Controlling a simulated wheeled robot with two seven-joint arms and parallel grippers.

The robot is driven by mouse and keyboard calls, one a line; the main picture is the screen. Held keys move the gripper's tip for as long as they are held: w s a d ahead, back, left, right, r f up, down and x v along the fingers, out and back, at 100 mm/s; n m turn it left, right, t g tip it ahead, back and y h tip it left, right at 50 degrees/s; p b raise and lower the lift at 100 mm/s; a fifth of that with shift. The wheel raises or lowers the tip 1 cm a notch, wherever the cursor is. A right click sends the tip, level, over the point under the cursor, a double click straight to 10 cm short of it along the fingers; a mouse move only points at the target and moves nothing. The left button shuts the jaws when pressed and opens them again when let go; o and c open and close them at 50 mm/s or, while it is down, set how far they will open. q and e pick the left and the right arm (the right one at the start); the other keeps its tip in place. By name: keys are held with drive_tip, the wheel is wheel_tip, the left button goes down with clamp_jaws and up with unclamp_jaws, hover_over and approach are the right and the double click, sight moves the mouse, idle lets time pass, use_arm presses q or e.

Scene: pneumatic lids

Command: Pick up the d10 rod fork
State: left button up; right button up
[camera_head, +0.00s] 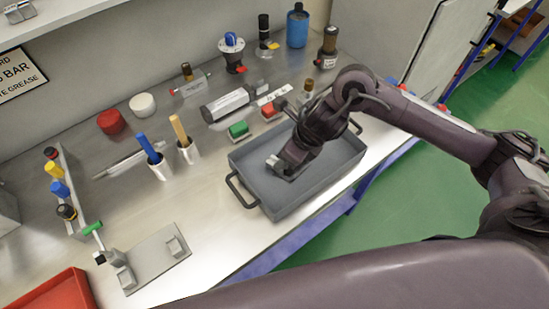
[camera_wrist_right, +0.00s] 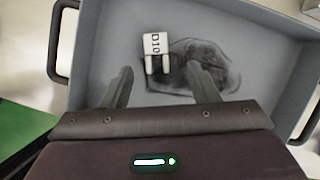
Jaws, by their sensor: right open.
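The d10 rod fork (camera_wrist_right: 155,48) lies on the floor of the grey tray (camera_wrist_right: 90,60). In the right wrist view it is a small pale two-pronged piece with a white label reading D10. My right gripper (camera_wrist_right: 162,80) is open above the tray floor, one finger on each side of the prongs and apart from them. The fork sits nearer the left finger than the right. In the head view my right gripper (camera_head: 284,170) reaches down into the tray (camera_head: 310,193), with a small pale piece, likely the fork, beside its tip. My left gripper is out of view.
The tray has raised walls and black handles. The bench's front edge is close to the tray.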

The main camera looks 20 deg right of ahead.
drive_tip(key=p+x, duration=0.1)
drive_tip(key=x, duration=0.2)
drive_tip(key=shift+a+f+p, duration=0.1)
drive_tip(key=shift+a+p, duration=0.3)
drive_tip(key=shift+a, duration=0.05)
drive_tip(key=shift+x, duration=1.2)
drive_tip(key=shift+d, duration=0.1)
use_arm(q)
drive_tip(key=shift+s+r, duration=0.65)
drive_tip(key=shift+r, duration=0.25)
use_arm(e)
drive_tip(key=shift+w, duration=0.1)
drive_tip(key=c, duration=1.1)
